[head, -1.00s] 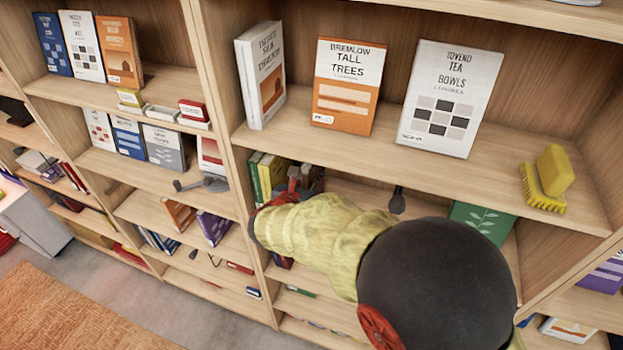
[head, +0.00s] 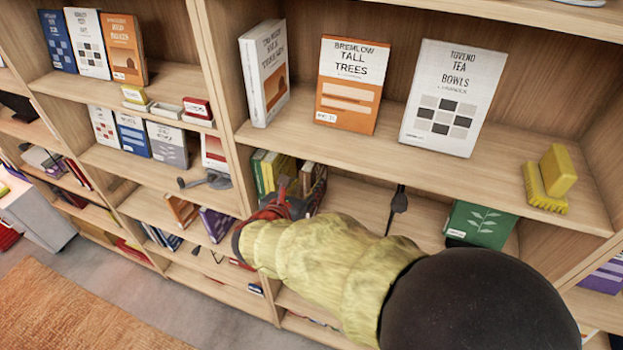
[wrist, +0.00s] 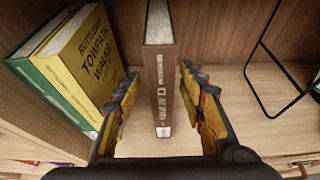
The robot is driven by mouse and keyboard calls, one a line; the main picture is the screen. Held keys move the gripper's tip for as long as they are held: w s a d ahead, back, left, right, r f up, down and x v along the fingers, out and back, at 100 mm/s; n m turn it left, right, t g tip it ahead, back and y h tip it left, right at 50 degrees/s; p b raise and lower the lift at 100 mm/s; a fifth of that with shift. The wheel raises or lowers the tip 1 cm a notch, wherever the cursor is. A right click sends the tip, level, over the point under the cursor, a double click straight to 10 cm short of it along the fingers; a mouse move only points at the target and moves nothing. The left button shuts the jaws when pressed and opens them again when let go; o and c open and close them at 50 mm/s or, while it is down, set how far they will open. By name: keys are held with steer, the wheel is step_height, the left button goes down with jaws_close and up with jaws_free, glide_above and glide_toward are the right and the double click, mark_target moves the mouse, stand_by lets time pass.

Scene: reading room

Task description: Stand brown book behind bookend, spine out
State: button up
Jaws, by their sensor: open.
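The brown book (wrist: 160,95) stands upright in the wrist view, its lettered spine facing me. My gripper (wrist: 160,84) is open, with one yellow-padded finger on each side of the spine. I see gaps between the fingers and the book. A black wire bookend (wrist: 254,62) stands to the right of the book, apart from it. In the head view my gripper (head: 282,196) reaches into the lower shelf bay, and a dark upright piece, probably the bookend (head: 398,205), shows to its right. My arm hides part of the bay.
A yellow book (wrist: 82,65) and a green book (wrist: 40,85) lean together left of the brown book. A green leaf-patterned book (head: 482,226) is farther right on that shelf. The shelf above holds display books and a yellow brush (head: 545,190). Bare shelf lies between brown book and bookend.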

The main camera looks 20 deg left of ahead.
steer(key=v, duration=0.5)
steer(key=shift+s, duration=0.15)
stand_by(0.3)
steer(key=shift+m, duration=0.4)
steer(key=s+d+f+m+g+h+b, duration=0.1)
steer(key=s+d+f+m+g, duration=0.4)
steer(key=d+m, duration=0.45)
steer(key=s+d+f+m+g+h+b, duration=0.1)
steer(key=s+d+f+m+g, duration=0.15)
steer(key=s+d+m, duration=0.65)
steer(key=s+d+r+m+y+b, duration=0.1)
steer(key=d+m+b, duration=0.1)
steer(key=d+m, duration=0.3)
steer(key=s+d+r+m+y+b, duration=0.1)
steer(key=s+d+r+m+b, duration=0.1)
steer(key=d+m, duration=0.3)
steer(key=s+d+r+m+y+b, duration=0.1)
steer(key=s+d+m+b, duration=0.1)
steer(key=d+m, duration=0.4)
steer(key=d+b, duration=0.1)
steer(key=d, duration=0.2)
steer(key=shift+s+r+b, duration=0.15)
steer(key=shift+r+b, duration=0.15)
steer(key=shift+r, duration=0.1)
